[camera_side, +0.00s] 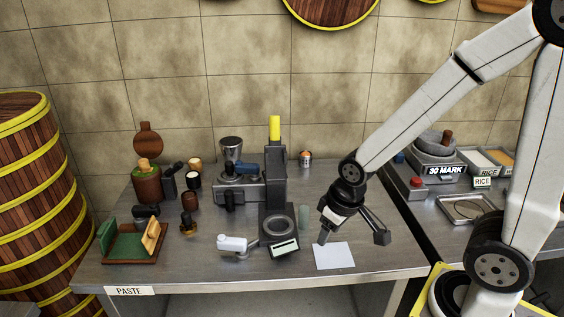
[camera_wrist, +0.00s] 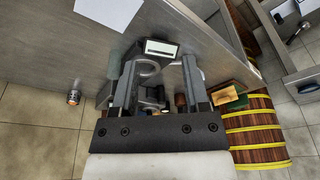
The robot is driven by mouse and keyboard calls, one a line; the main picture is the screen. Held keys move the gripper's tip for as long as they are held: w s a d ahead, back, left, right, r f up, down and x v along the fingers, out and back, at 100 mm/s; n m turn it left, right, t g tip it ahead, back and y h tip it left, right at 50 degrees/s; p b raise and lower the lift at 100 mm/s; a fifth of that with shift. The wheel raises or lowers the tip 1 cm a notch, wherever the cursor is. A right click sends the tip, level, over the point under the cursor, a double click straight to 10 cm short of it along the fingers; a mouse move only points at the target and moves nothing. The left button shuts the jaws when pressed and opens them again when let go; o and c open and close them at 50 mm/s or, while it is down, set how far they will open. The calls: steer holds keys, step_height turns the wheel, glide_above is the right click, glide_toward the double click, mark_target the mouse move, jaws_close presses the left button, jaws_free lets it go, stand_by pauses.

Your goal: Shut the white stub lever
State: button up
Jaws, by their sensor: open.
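A small white object with a rounded body and short stub (camera_side: 233,243), which I take to be the white stub lever, sits near the front of the steel table in the side view. It is just left of the dark press base. Whether the stub is raised or down is too small to tell. My gripper (camera_side: 353,241) is open and empty, right of the press and above the white sheet, well apart from the lever. In the wrist view my gripper (camera_wrist: 158,62) shows its two fingers spread. I cannot make out the lever there.
The dark press (camera_side: 275,190) with a yellow-topped handle stands between the lever and my gripper. A white sheet (camera_side: 334,256) lies at the front right. A green and wooden tray (camera_side: 130,243) stands left. Several jars and a grinder (camera_side: 232,150) stand behind.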

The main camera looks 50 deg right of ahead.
steer(key=shift+o, duration=1.2)
steer(key=n+g, duration=0.3)
steer(key=n, duration=0.4)
glide_above(229, 239)
step_height(229, 239, down, 6)
steer(key=shift+a+r, duration=0.1)
steer(key=shift+r, duration=0.15)
steer(key=shift+f, duration=0.1)
steer(key=shift+f, duration=3.8)
jaws_close()
